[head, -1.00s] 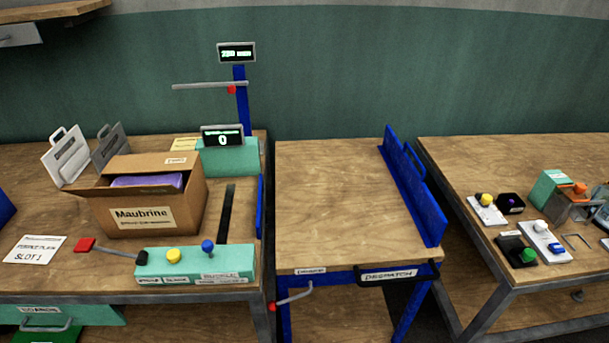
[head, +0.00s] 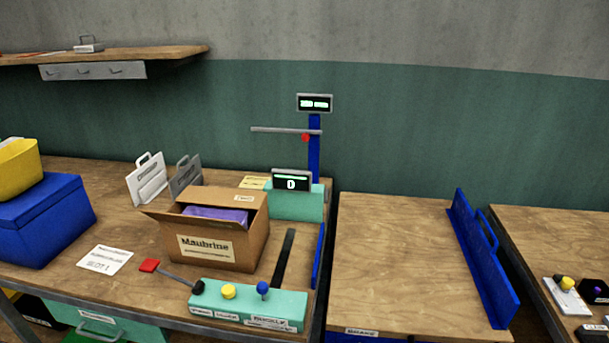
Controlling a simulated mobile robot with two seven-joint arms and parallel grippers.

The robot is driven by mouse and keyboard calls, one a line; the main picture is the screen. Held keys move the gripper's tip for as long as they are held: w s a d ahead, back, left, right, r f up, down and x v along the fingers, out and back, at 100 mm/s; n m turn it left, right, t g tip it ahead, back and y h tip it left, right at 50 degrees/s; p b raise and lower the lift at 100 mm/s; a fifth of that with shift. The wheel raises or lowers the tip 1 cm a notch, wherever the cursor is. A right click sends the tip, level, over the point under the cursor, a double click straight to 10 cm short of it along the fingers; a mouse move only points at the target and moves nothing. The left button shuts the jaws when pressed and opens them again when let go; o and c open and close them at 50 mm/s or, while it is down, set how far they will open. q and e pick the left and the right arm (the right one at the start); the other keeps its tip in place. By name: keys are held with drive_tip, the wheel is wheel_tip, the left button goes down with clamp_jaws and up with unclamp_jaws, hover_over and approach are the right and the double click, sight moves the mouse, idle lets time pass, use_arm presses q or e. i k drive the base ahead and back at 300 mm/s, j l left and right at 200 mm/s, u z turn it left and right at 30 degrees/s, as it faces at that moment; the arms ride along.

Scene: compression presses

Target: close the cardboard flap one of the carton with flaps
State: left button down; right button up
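The open carton (head: 230,247), brown cardboard with a label reading "Maubrine", stands on the left workbench in the head view. Purple contents (head: 217,214) show inside its opening. One cardboard flap (head: 159,219) sticks out to the left from the carton's left edge. The back side of the carton stands higher, with a small label; I cannot tell whether that is a raised flap. I cannot tell which flap is flap one. Neither of my grippers is in view.
A teal control box (head: 246,304) with a red-tipped lever, a yellow button and a blue knob stands in front of the carton. White and grey handled plates (head: 147,179) stand behind it. A blue box (head: 47,221) is at left.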

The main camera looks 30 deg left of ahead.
sight(230, 225)
drive_tip(key=u, duration=1.55)
